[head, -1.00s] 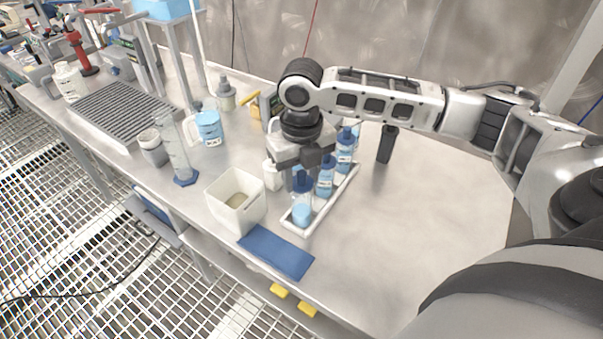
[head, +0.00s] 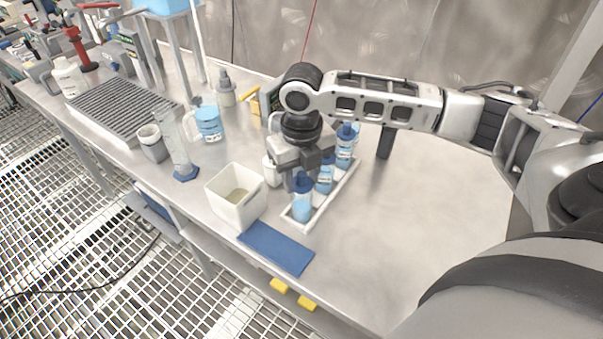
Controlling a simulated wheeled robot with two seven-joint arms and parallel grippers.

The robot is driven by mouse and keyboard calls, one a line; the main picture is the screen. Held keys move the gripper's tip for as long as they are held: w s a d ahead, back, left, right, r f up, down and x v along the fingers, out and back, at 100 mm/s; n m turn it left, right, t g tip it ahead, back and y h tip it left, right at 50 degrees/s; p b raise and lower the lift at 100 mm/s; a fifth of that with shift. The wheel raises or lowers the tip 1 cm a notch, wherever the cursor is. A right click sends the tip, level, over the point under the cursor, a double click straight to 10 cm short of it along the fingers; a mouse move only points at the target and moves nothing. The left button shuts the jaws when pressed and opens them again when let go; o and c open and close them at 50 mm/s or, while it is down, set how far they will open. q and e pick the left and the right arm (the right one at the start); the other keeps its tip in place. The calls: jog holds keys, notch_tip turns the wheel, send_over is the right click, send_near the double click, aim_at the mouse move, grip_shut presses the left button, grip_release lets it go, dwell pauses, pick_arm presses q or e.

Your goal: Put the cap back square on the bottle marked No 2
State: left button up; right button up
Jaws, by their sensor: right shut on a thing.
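My right gripper (head: 304,172) is shut on a blue cap (head: 304,184), over the front end of a white tray (head: 325,210). The front bottle (head: 302,208), with light blue contents, stands in the tray right below the cap. I cannot tell whether the cap touches its neck or sits square. Behind it in the row stand another bottle (head: 325,180) and a further blue-capped bottle (head: 344,155), partly hidden by the gripper. The number on the front bottle cannot be read. My left gripper is not in view.
A white open box (head: 225,209) stands left of the tray, and a blue mat (head: 276,249) lies in front. A measuring cylinder (head: 178,150) and a blue-filled jug (head: 209,122) stand further left. The bench right of the tray is clear.

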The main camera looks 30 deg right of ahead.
jog(key=shift+f, duration=0.3)
jog(key=shift+r, duration=0.2)
jog(key=o, duration=1.7)
jog(key=shift+c, duration=0.2)
jog(key=shift+r, duration=3.5)
